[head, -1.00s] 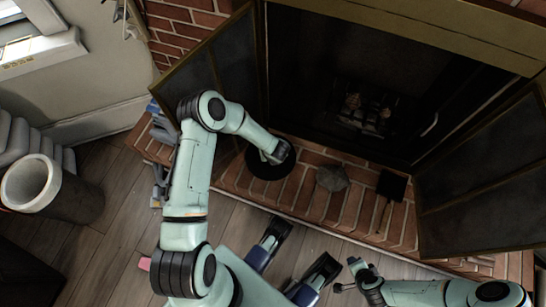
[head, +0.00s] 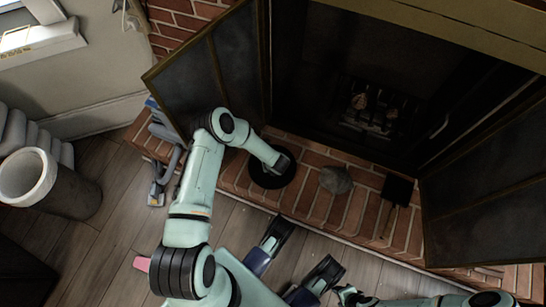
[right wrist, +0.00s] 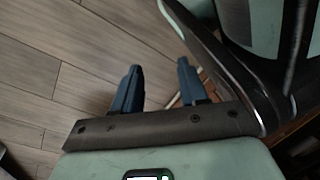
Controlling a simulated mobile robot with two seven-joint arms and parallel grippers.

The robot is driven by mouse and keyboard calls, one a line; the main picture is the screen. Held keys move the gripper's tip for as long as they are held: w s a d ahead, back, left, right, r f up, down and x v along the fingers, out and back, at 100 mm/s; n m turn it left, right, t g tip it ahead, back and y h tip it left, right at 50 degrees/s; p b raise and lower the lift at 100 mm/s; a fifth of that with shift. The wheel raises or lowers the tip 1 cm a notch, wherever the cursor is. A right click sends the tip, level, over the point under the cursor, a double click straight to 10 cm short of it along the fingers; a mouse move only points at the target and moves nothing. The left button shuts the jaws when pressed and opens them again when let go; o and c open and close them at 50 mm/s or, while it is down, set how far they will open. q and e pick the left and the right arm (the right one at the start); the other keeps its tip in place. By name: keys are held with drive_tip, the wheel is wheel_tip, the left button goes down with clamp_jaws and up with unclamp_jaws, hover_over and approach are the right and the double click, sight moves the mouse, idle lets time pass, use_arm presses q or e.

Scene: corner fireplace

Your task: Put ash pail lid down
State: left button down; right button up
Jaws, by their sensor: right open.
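A round black thing (head: 262,182) sits on the brick hearth in the head view; from above I cannot tell whether it is the ash pail, its lid or both. My left gripper (head: 283,163) is over it, at or very near its top. The left fingers are hidden by the hand, so their grip on it cannot be told. My right gripper (head: 347,294) is low at the bottom edge of the head view. In the right wrist view its two blue fingers (right wrist: 159,88) are apart, with nothing between them.
A grey lump (head: 335,180) and a black shovel (head: 398,190) lie on the brick hearth (head: 230,178) to the right. Open glass doors (head: 484,190) flank the dark firebox. Bare wood floor lies before the hearth.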

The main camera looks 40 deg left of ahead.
use_arm(q)
drive_tip(key=shift+f, duration=0.1)
drive_tip(key=c, duration=0.8)
unclamp_jaws()
drive_tip(key=shift+o, duration=0.2)
